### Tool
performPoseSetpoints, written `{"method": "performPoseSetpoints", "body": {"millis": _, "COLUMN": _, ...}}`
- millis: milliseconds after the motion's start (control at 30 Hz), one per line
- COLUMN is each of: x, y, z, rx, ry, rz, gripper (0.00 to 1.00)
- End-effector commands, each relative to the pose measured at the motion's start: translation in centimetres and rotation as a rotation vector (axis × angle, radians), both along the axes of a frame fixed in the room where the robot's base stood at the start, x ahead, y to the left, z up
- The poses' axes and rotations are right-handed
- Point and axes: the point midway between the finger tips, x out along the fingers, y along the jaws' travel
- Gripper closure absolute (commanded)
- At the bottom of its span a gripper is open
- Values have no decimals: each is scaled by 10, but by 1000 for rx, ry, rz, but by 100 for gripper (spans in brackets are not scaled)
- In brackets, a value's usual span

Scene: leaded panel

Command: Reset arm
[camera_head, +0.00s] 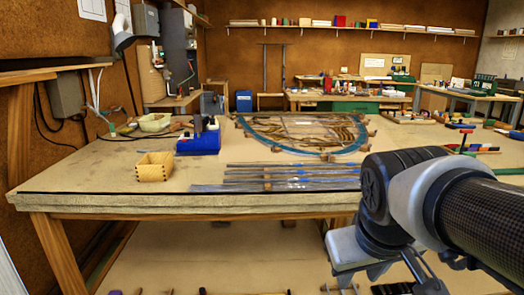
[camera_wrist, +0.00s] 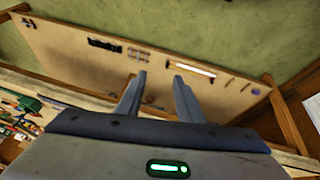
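My arm is at the right of the head view, bent in front of the workbench (camera_head: 110,203), and its lower end drops below the bench's front edge. In the wrist view my gripper (camera_wrist: 158,82) has its two fingers apart, with nothing between them. The wrist view looks past the fingers at a pale wooden board or shelf (camera_wrist: 110,72) with several small tools on it. The fingertips are not clearly seen in the head view.
A leaded panel (camera_head: 305,133) lies on the bench. Dark strips (camera_head: 275,178) lie in front of it. Clamps and tools (camera_head: 470,147) lie at the right. The bench's front left is clear.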

Motion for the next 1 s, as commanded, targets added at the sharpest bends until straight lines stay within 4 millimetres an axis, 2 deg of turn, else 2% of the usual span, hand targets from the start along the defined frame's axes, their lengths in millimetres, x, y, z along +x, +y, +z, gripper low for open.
{"method": "performPoseSetpoints", "body": {"millis": 100, "x": -25, "y": 11, "z": 1, "rx": 72, "ry": -35, "rz": -42, "gripper": 66}}
{"method": "performPoseSetpoints", "body": {"millis": 267, "x": -53, "y": 25, "z": -3, "rx": 172, "ry": -68, "rz": -91, "gripper": 66}}
{"method": "performPoseSetpoints", "body": {"millis": 300, "x": -49, "y": 24, "z": 19, "rx": 165, "ry": -62, "rz": -91, "gripper": 66}}
{"method": "performPoseSetpoints", "body": {"millis": 467, "x": -49, "y": 24, "z": 53, "rx": 162, "ry": -59, "rz": -89, "gripper": 66}}
{"method": "performPoseSetpoints", "body": {"millis": 667, "x": -48, "y": 23, "z": 107, "rx": 160, "ry": -60, "rz": -88, "gripper": 66}}
{"method": "performPoseSetpoints", "body": {"millis": 900, "x": -48, "y": 23, "z": 199, "rx": 159, "ry": -60, "rz": -87, "gripper": 66}}
{"method": "performPoseSetpoints", "body": {"millis": 1000, "x": -48, "y": 23, "z": 225, "rx": 159, "ry": -59, "rz": -87, "gripper": 66}}
